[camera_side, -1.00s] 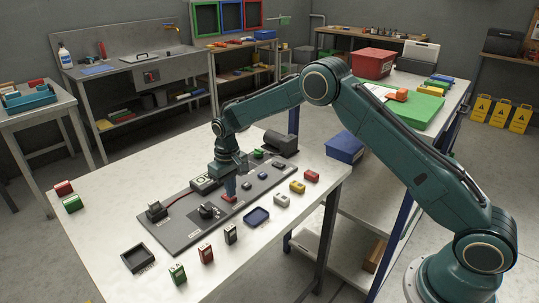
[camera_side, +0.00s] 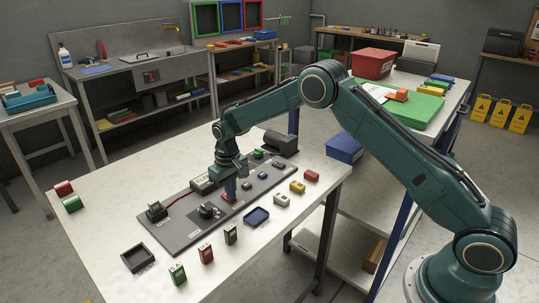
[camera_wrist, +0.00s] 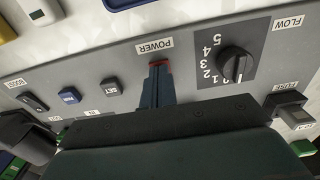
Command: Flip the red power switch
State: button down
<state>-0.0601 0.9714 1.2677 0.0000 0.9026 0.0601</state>
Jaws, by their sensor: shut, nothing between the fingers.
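The red power switch (camera_side: 228,199) sits on the grey control panel (camera_side: 180,232), near its middle. In the wrist view a sliver of the red switch (camera_wrist: 159,62) shows just below the POWER label, which reads upside down. My gripper (camera_side: 230,196) points down with its fingers together and empty. Its fingertips (camera_wrist: 157,72) are right at the switch and cover most of it. I cannot tell the switch's position or whether the tips press on it.
The black flow dial (camera_wrist: 237,65) is close beside the switch, with a blue button (camera_wrist: 69,96) and a SET button (camera_wrist: 111,89) on the other side. A box with a white face (camera_side: 203,182) stands behind. Small coloured blocks and a blue tray (camera_side: 257,217) line the panel's front.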

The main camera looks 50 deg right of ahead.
jog(key=shift+r, duration=0.1)
notch_tip(320, 180, up, 7)
dwell(1.2)
jog(key=s+d+r+t, duration=0.2)
jog(key=s+r+t, duration=0.1)
jog(key=s+r, duration=1.65)
jog(key=s+d+t, duration=0.1)
jog(key=s+t, duration=0.1)
jog(key=s, duration=1.9)
jog(key=shift+d+r+t, duration=0.25)
jog(key=shift+r+t, duration=0.05)
